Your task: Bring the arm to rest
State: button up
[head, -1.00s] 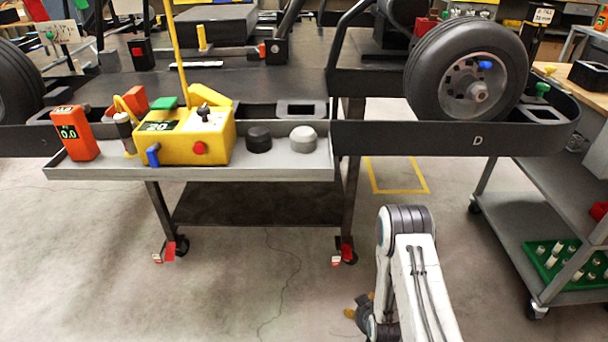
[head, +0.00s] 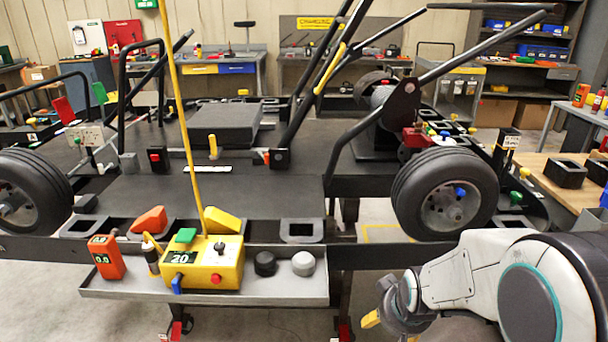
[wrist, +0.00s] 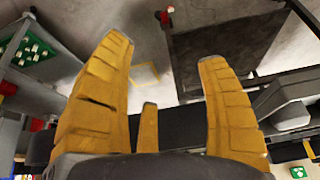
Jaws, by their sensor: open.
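My gripper shows in the wrist view (wrist: 160,85) with its yellow fingers spread wide and nothing between them. In the head view my white and grey arm comes in at the lower right, folded, with one yellow fingertip (head: 371,319) showing at the wrist's lower left. The rest of the fingers is hidden or cut off there. The gripper is in front of the kart stand, to the right of the grey tray (head: 130,287), apart from it.
The tray holds a yellow control box (head: 205,264), an orange meter (head: 107,257), a black knob (head: 265,263) and a grey knob (head: 303,263). A kart wheel (head: 445,193) is close above my arm. A wooden-topped bench (head: 560,190) stands at the right. Workbenches line the back.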

jog(key=s+r+g+p, duration=0.1)
jog(key=s+r+p, duration=0.9)
jog(key=s+r, duration=0.8)
notch_tip(320, 180, up, 3)
jog(key=shift+s+r+g, duration=0.15)
jog(key=shift+s+g, duration=0.1)
jog(key=shift+g, duration=0.05)
jog(key=shift+a, duration=0.15)
